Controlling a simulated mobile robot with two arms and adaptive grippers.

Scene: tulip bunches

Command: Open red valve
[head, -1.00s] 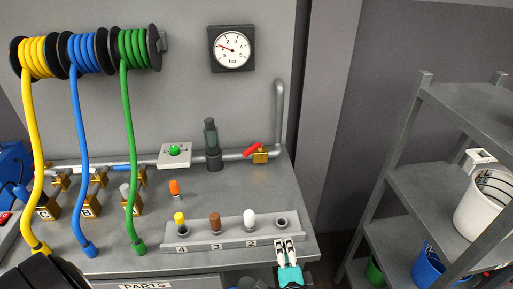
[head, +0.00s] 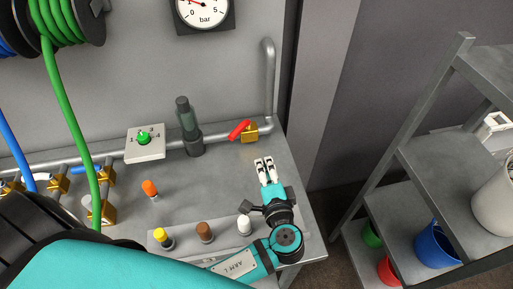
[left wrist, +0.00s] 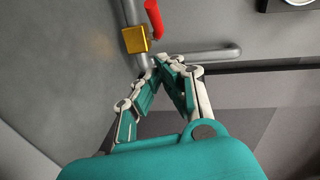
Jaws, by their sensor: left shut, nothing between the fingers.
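The red valve handle (head: 239,130) sits on a brass valve body (head: 250,133) in the grey pipe at the back of the bench. The handle slants across the pipe. In the left wrist view the red handle (left wrist: 154,19) and the brass body (left wrist: 136,39) show at the top, beyond the fingers. My left gripper (head: 265,163) is shut and empty. It is a little in front of the valve, apart from it in the head view. In the left wrist view its fingertips (left wrist: 167,60) meet just below the pipe. My right gripper is not in view.
A grey pipe (head: 270,80) rises right of the valve. Yellow, brown (head: 205,232) and white plugs stand in front. A shelf (head: 445,150) is at right.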

